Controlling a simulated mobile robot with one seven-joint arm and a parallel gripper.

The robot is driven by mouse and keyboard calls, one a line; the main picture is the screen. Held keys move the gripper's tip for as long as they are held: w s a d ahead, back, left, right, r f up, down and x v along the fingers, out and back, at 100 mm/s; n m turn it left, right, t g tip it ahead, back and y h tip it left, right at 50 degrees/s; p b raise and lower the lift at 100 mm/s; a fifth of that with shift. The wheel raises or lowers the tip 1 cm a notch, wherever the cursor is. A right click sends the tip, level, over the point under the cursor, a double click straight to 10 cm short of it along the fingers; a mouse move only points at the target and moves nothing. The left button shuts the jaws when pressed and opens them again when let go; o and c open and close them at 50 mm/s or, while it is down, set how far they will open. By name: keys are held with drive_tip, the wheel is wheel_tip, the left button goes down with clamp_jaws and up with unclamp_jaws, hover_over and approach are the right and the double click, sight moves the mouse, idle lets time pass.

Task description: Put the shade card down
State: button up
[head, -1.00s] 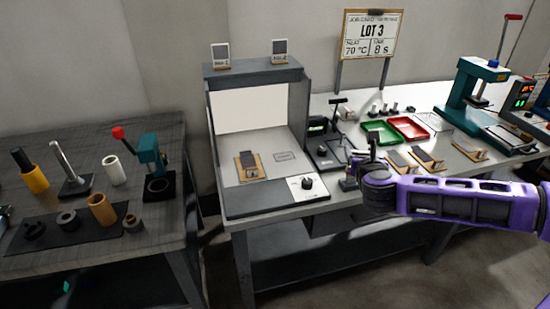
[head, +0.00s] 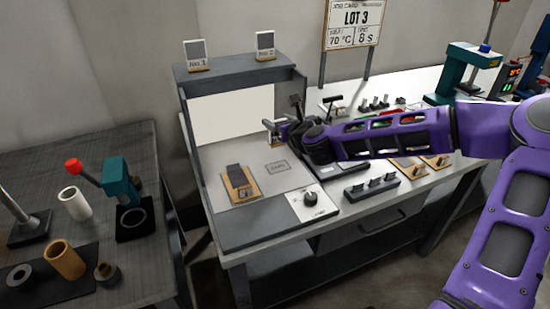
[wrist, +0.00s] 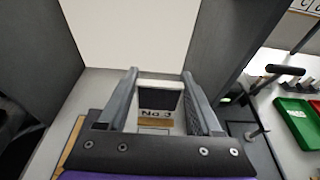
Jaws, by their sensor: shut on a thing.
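The shade card (wrist: 158,113), labelled "No.3", shows a dark patch, a pale border and a wooden foot between my fingers in the wrist view. My gripper (wrist: 160,104) is shut on it, one finger on each side. In the head view the card (head: 271,131) is small and upright at the tip of my gripper (head: 278,131), inside the grey viewing booth (head: 210,155). A marked rectangle (head: 278,168) lies on the booth floor, in front of and below the card. Whether the card's foot touches the floor I cannot tell.
A wooden-backed sample (head: 240,184) lies on the booth floor left of the marked rectangle. A knob panel (head: 311,201) is at the front right. Two cards, No.1 (head: 196,54) and No.2 (head: 265,45), stand on the booth top. Green and red trays lie right of the booth.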

wheel_tip(320, 180, down, 9)
drive_tip(key=shift+s+r+b, duration=0.1)
drive_tip(key=shift+b, duration=0.7)
drive_tip(key=shift+f, duration=0.3)
drive_tip(key=o, duration=1.5)
drive_tip(key=shift+r, duration=0.1)
drive_tip(key=shift+r, duration=0.1)
drive_tip(key=shift+r, duration=0.2)
drive_tip(key=p+v, duration=0.1)
drive_tip(key=v, duration=1.1)
drive_tip(key=shift+a+f, duration=0.1)
